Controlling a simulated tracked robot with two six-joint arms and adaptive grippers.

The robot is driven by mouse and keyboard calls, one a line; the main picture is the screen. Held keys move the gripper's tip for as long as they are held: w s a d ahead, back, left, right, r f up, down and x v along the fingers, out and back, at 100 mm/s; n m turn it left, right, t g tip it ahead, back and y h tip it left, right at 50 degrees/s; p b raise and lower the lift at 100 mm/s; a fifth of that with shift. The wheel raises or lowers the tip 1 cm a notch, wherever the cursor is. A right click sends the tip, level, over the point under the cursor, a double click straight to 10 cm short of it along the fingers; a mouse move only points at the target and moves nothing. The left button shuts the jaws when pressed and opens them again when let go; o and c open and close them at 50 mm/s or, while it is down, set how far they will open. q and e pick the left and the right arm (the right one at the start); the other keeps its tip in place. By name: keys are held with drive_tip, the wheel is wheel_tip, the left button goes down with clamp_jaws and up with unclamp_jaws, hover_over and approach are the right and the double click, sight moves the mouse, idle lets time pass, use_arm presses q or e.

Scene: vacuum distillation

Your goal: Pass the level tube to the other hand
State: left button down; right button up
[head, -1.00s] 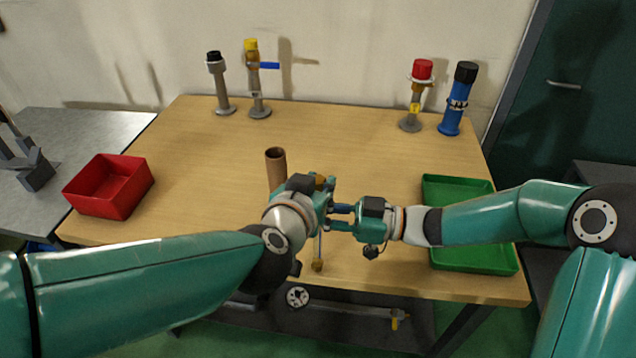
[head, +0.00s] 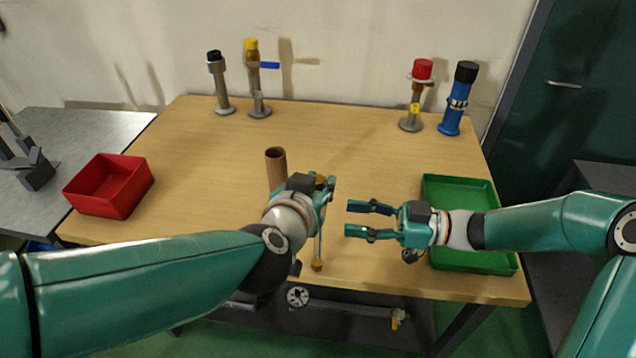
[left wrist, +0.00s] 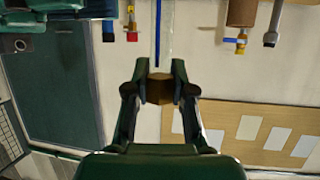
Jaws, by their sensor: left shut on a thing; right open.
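The level tube (head: 320,243) is thin and clear with brass ends and stands roughly upright in front of my left gripper (head: 327,189). Its lower brass end (head: 317,265) shows over the table's front part. My left gripper is shut on its upper brass end; in the left wrist view the jaws (left wrist: 160,85) close around that brass fitting (left wrist: 159,90), and the tube (left wrist: 157,35) with a blue stripe runs away from it. My right gripper (head: 350,218) is open and empty, to the right of the tube and apart from it.
A brown cylinder (head: 276,170) stands behind my left gripper. A red bin (head: 110,188) is at left, a green tray (head: 457,188) at right under my right arm. Several capped valve posts stand along the back, including a blue one (head: 455,108).

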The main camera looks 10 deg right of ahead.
drive_tip(key=v, duration=0.4)
drive_tip(key=s+a+f+m+g+h, duration=0.1)
drive_tip(key=s+f+m+g+h, duration=0.2)
drive_tip(key=f, duration=0.8)
drive_tip(key=s+f+m+h, duration=0.3)
drive_tip(key=s+f+m, duration=0.25)
drive_tip(key=f, duration=0.65)
drive_tip(key=w+a+f+m+t+h, duration=0.25)
drive_tip(key=a+f+m, duration=0.2)
drive_tip(key=f, duration=0.25)
drive_tip(key=s+f+m+g+h, duration=0.3)
drive_tip(key=s+f, duration=0.3)
drive_tip(key=s, duration=0.4)
drive_tip(key=shift+a+g+h, duration=0.15)
drive_tip(key=shift+g+h, duration=0.6)
drive_tip(key=shift+h, duration=0.1)
drive_tip(key=shift+s, duration=0.15)
